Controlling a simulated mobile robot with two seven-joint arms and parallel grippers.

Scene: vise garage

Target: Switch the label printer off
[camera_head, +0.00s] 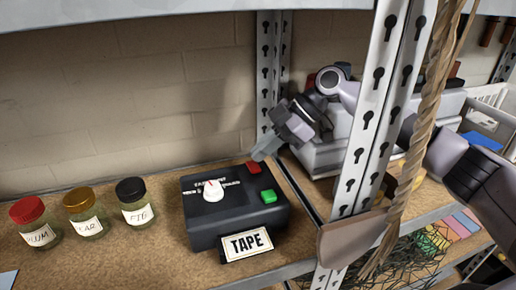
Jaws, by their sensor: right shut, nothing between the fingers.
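The label printer (205,229) is a black box on the shelf, with a white dial (212,191) on its top. A red button (253,167) and a green button (268,196) sit on the right part of its top. A white label reading TAPE (247,243) is at its front. My right gripper (262,154) is shut and empty, reaching in from the right behind the shelf post. My left gripper is not in view.
Three jars with red (27,209), gold (78,199) and black (130,189) lids stand left of the printer. A perforated metal post (366,120) and a hanging rope (420,130) stand in front of my right arm. An upper shelf edge (160,10) runs overhead.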

